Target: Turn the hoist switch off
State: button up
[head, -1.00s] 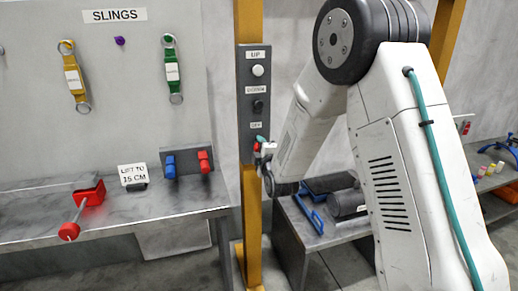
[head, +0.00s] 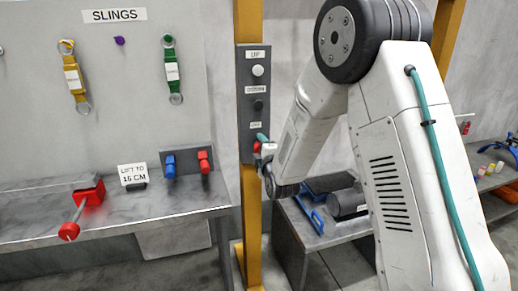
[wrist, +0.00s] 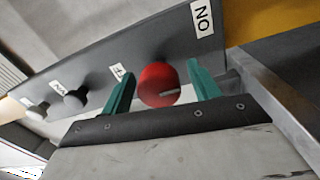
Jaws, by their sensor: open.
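The hoist switch is a round red knob with a pale line (wrist: 158,86) on a dark grey panel. In the wrist view its line points roughly right. An ON label (wrist: 202,16) is at upper right of the knob; another label, partly hidden by a finger, is at its left. My gripper (wrist: 160,86) has two teal fingers, open, one on each side of the knob. Small gaps seem to show, and I cannot tell if either touches. In the head view my gripper (head: 262,146) is at the lower part of the panel (head: 246,60), below the OFF label.
The panel hangs on a yellow post (head: 251,210). A white UP button (head: 258,71) and a black DOWN button (head: 258,105) sit above the knob. A workbench (head: 150,211) is at left, and a low grey table (head: 290,230) stands behind my arm.

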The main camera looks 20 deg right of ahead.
jog(key=s, duration=0.7)
jog(key=shift+f, duration=0.1)
